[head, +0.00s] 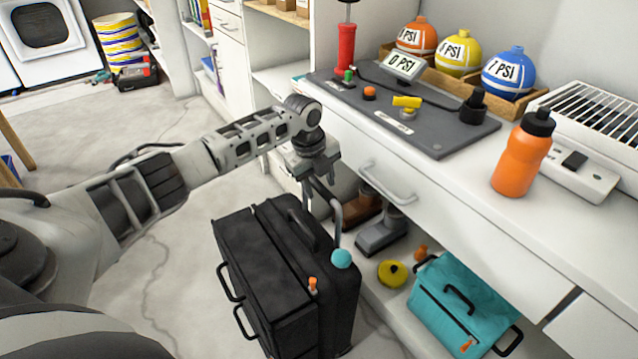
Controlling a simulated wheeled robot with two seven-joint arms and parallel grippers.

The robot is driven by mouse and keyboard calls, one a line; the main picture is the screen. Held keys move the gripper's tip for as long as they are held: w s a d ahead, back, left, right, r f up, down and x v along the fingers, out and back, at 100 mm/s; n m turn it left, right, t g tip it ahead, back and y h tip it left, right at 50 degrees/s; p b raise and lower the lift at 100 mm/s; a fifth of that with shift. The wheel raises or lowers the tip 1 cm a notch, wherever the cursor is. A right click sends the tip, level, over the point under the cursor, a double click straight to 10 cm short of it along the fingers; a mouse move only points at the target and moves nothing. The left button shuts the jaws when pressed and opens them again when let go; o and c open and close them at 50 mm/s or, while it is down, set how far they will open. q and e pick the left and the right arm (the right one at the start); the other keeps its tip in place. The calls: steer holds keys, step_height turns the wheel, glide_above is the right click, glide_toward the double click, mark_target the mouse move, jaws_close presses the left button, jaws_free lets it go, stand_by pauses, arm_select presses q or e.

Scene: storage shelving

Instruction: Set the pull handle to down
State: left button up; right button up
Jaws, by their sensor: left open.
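A black suitcase (262,262) stands upright on the floor in front of the shelving. Its grey pull handle (337,216) rises above the top of the case, in a raised position. My left gripper (318,178) points down at the upper end of the pull handle. It is open, and its fingers are close to the handle bar; I cannot tell whether they touch it. Part of the handle's upper bar is hidden by the gripper. My right gripper is not in view.
A teal ball (341,259) and a small orange item (313,285) are at the suitcase. A white counter (455,187) with a drawer handle (388,182) is close on the right. A teal bag (465,305) sits on the low shelf.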

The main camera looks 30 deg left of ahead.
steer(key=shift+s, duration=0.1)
arm_select(q)
jaws_close()
steer(key=shift+f, duration=0.4)
step_height(320, 180, down, 4)
steer(key=shift+r+b, duration=0.1)
steer(key=shift+b, duration=0.75)
step_height(320, 180, down, 3)
steer(key=shift+f+b, duration=0.2)
steer(key=shift+b, duration=0.6)
steer(key=shift+f, duration=0.35)
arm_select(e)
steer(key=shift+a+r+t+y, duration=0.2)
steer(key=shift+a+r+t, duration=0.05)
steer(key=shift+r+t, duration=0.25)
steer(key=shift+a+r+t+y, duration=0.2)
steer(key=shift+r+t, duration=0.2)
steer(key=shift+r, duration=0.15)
